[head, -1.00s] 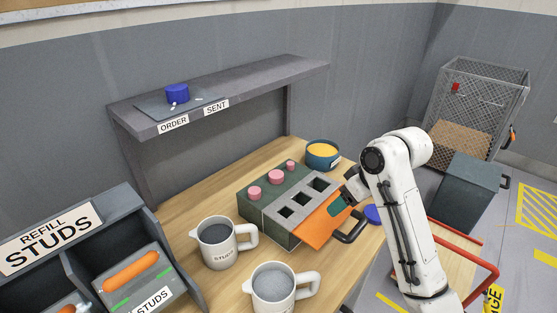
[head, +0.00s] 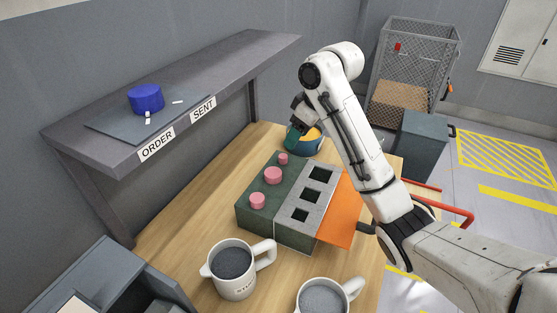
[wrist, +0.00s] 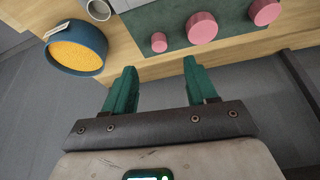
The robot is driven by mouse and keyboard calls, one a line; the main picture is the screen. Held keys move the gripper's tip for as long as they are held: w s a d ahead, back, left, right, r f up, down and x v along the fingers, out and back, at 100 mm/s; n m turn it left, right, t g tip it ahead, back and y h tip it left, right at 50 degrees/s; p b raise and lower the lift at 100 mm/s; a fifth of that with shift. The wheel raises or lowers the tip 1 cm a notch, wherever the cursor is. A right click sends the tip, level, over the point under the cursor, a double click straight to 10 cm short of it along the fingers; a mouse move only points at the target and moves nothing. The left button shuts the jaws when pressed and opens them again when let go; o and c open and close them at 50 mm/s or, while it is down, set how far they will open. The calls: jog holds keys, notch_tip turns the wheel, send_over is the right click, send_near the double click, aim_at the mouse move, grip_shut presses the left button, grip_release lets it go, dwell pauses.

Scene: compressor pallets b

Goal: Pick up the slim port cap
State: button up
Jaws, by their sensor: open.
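Three pink caps stand on the dark green block (head: 243,217). The slimmest pink cap (head: 283,159) is at the block's far end, and a medium one (head: 273,175) and another pink cap (head: 257,201) stand nearer. My gripper (head: 293,138) is by that far end, close to the slimmest cap. In the wrist view my gripper (wrist: 160,66) has its two green fingers apart with nothing between them. The slimmest cap (wrist: 159,43) shows just beyond the fingertips, roughly centred between them. Which cap bears the task's name is not labelled.
A blue bowl with yellow contents (wrist: 75,48) stands close beside my gripper. A grey block with square holes (head: 306,200) and an orange panel (head: 338,216) adjoin the green block. Two mugs (head: 232,272) stand in front. The shelf (head: 100,150) overhangs at left, carrying a blue cylinder (head: 146,98).

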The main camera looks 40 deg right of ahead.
aim_at(285, 157)
jog(key=x, duration=0.9)
jog(key=shift+w+d, duration=0.1)
jog(key=shift+c, duration=0.3)
grip_shut()
